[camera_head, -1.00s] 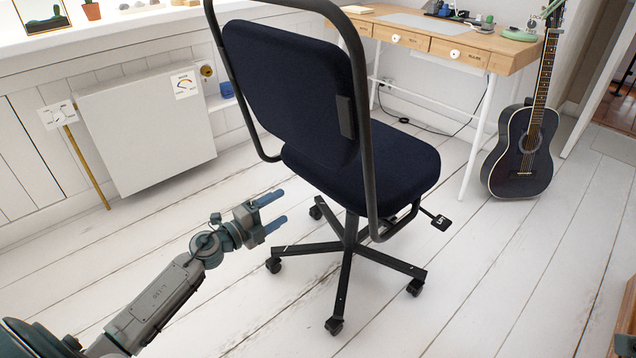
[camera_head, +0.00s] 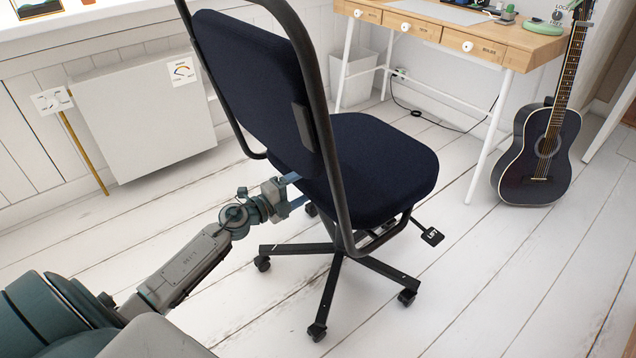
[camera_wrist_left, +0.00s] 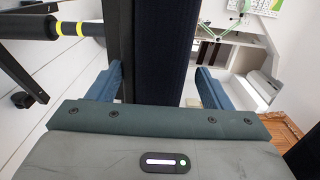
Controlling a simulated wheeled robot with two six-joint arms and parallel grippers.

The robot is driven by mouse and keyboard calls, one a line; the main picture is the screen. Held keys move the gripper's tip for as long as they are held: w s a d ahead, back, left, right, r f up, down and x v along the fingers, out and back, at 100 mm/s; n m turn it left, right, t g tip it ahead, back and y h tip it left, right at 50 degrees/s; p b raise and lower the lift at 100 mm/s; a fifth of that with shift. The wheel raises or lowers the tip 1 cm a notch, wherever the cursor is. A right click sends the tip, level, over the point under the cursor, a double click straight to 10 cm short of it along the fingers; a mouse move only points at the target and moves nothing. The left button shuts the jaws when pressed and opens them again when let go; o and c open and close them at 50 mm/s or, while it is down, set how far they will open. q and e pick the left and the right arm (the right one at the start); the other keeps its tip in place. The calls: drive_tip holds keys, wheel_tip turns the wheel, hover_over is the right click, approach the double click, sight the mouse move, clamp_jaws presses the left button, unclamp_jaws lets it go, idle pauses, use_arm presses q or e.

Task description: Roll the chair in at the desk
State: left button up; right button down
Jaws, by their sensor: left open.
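The office chair (camera_head: 375,165) has a dark navy seat and backrest, a black tube frame and a wheeled star base. It stands on the floor, its back toward me, short of the wooden desk (camera_head: 520,50). My left gripper (camera_head: 292,190) is open at the lower left of the backrest. In the left wrist view, the open fingers of this gripper (camera_wrist_left: 158,88) lie on either side of a dark upright frame part (camera_wrist_left: 119,50) and the navy backrest edge (camera_wrist_left: 163,50). Contact cannot be told. My right gripper is not in view.
A dark guitar (camera_head: 537,155) leans right of the desk. A white bin (camera_head: 355,80) stands under the desk's left side, and a cable lies on the floor there. A white radiator panel (camera_head: 145,120) is on the left wall. The plank floor between chair and desk is mostly clear.

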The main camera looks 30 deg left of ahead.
use_arm(q)
drive_tip(key=shift+w+d, duration=0.1)
drive_tip(key=shift+w, duration=0.4)
clamp_jaws()
drive_tip(key=shift+s+f, duration=0.15)
drive_tip(key=shift+f, duration=0.05)
drive_tip(key=shift+f, duration=0.1)
